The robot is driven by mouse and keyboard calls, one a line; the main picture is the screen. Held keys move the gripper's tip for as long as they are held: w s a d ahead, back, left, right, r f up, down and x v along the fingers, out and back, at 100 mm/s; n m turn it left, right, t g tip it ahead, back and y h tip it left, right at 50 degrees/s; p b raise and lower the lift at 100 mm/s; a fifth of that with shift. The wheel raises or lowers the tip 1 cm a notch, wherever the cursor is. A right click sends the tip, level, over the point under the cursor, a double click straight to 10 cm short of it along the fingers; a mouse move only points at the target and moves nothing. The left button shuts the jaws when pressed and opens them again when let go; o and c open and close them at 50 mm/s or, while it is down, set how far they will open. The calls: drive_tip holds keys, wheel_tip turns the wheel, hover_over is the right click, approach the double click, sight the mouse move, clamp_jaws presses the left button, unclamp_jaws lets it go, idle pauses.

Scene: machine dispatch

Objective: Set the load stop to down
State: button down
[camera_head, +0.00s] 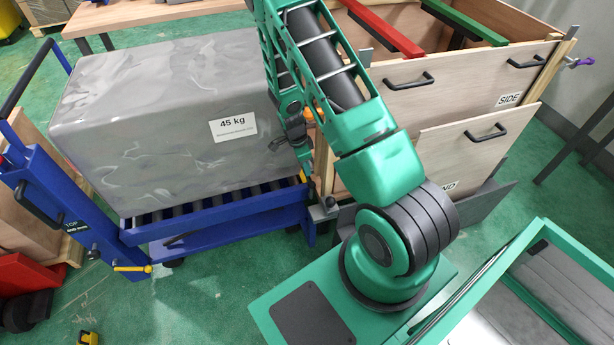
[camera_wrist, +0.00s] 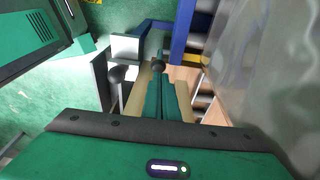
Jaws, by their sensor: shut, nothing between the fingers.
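The blue roller trolley (camera_head: 230,222) carries a large grey wrapped load (camera_head: 160,120) marked 45 kg. A small grey block with a knob (camera_head: 322,209) sits at the trolley's right end beside the wooden crate; I cannot tell for sure whether it is the load stop or how it is set. My gripper (camera_head: 303,160) is beside the load's right face, partly hidden by my arm. In the wrist view my gripper (camera_wrist: 158,66) is shut and empty, pointing toward the gap by the blue frame (camera_wrist: 183,30).
The wooden crate (camera_head: 460,80) stands close on the right, with black handles and a lowered end panel. A yellow lever (camera_head: 133,268) is at the trolley's front left corner. The load's face is close to my wrist.

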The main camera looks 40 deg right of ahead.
wheel_tip(320, 180, up, 9)
drive_tip(key=a, duration=0.1)
drive_tip(key=shift+w+a+f, duration=0.15)
drive_tip(key=shift+w+a, duration=0.15)
drive_tip(key=shift+w, duration=0.05)
